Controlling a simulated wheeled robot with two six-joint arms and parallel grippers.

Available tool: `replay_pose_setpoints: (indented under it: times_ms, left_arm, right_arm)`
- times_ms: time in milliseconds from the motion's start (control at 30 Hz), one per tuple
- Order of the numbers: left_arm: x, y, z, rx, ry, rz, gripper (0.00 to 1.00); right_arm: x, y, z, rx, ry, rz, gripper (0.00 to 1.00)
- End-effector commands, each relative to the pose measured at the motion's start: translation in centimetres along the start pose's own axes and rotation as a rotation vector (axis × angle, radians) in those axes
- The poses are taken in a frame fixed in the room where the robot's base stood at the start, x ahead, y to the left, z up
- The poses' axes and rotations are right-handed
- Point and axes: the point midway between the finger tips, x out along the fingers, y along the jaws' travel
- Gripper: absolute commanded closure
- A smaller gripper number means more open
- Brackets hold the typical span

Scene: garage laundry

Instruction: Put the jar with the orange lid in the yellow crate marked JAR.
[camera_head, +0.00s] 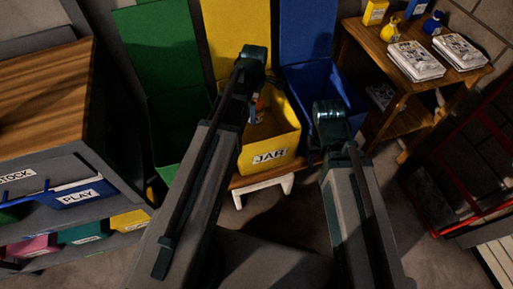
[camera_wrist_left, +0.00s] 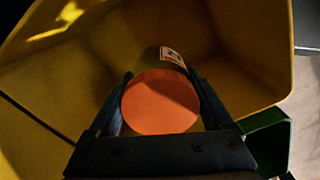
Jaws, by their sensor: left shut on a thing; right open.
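The jar with the orange lid (camera_wrist_left: 160,104) is between the fingers of my left gripper (camera_wrist_left: 160,76) in the left wrist view. The gripper is shut on it, and a label shows on the jar's side beyond the lid. The yellow crate (camera_head: 270,157) carries a JAR sign on its front. Its yellow walls (camera_wrist_left: 235,50) surround the jar in the left wrist view. In the head view the jar (camera_head: 259,105) shows partly behind my left arm, within the crate opening. Whether it touches the crate floor I cannot tell. My right gripper (camera_head: 333,122) is open, near the blue crate.
A green crate (camera_head: 175,135) stands left of the yellow one, and a blue crate (camera_head: 345,90) right of it. A wooden shelf (camera_head: 385,50) with paper bundles is at the upper right. A shelf unit with labelled bins (camera_head: 75,195) is at the left. A red metal frame (camera_head: 470,205) is at the right.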

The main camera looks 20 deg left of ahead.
Motion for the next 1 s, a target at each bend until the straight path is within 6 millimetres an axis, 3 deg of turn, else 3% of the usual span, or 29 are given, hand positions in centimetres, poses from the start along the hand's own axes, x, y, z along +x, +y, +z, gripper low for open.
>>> replay_pose_setpoints:
  times_ms: [33, 100, 567, 1000]
  left_arm:
    - [2.1, 0.5, 0.3, 0.001, 0.000, 0.000, 0.91]
    - [3.0, 0.8, 0.5, 0.000, 0.000, 0.000, 0.91]
    - [4.4, 1.3, 0.9, -0.004, 0.000, 0.000, 0.91]
    - [10.3, 1.3, 0.9, -0.003, 0.000, 0.000, 0.91]
  right_arm:
    - [2.1, -0.2, -0.1, 0.000, 0.000, 0.000, 0.50]
    - [3.0, -0.3, -0.2, 0.000, 0.000, 0.000, 0.50]
    - [4.4, -0.4, -0.3, 0.000, 0.000, 0.001, 0.50]
    - [10.2, -0.9, -0.6, -0.005, 0.001, 0.007, 0.50]
